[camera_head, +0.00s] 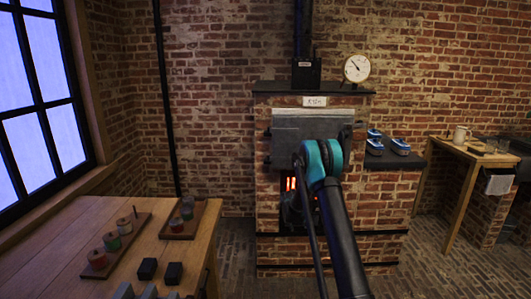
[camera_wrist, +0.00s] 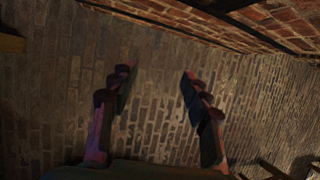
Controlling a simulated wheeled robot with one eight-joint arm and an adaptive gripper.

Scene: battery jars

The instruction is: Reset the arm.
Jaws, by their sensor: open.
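My gripper (camera_wrist: 155,82) is open in the wrist view, its two fingers spread wide. Nothing is between the fingers; behind them is only the dim brick floor (camera_wrist: 150,55). In the head view my arm reaches up from the bottom, with its teal joint in front of the brick furnace (camera_head: 278,228). The gripper there is largely hidden behind the arm, so its exact distance from the furnace cannot be told.
A wooden table (camera_head: 62,240) at left holds racks with coloured jars (camera_head: 111,241) and small dark blocks (camera_head: 147,268). Blue-and-white objects (camera_head: 400,147) lie on the dark ledge right of the furnace. A wooden bench (camera_head: 450,148) with a mug stands far right. Brick floor is open between.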

